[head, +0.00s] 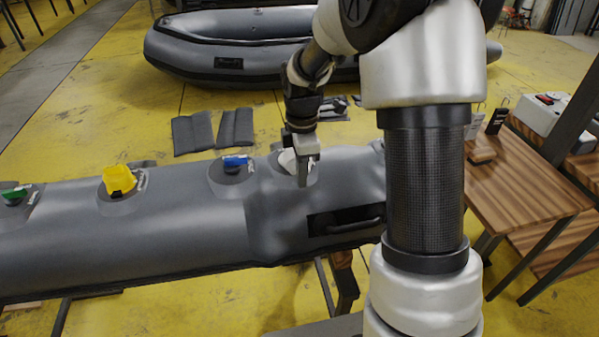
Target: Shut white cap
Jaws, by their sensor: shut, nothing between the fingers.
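The white cap (287,160) sits on a round grey valve patch on top of the grey inflatable tube (190,225), near the middle of the head view. My gripper (303,183) points down right at the cap's right side and hides part of it. The fingers are shut with nothing between them. I cannot tell whether they touch the cap, or whether the cap is fully seated.
A blue cap (235,162), a yellow cap (118,180) and a green cap (14,195) sit along the tube to the left. A black handle (346,220) is on its front. A wooden table (515,185) stands right; a grey boat (225,50) lies behind.

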